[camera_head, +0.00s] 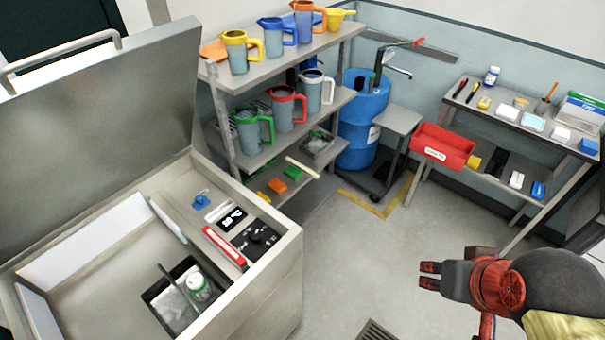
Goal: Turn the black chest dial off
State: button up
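The steel chest (283,262) stands at the left with its lid (95,120) raised. Its black dial (256,236) is on a dark panel on the chest's right rim, next to a small display (232,219) with lit digits. The dial's exact pointer position is too small to read. My gripper (428,275) is at the lower right, over open floor, well apart from the dial. Its dark fingers point left and nothing shows between them. How far apart they are is unclear.
A red-handled strip (224,246) and a blue clip (201,202) lie on the chest rim. A shelf (285,68) with several jugs stands behind. A blue drum (362,110), a red bin (443,147) and a side table (500,110) are farther back. Floor between chest and gripper is clear.

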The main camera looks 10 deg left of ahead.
aim_at(255, 236)
jog(key=u, duration=2.15)
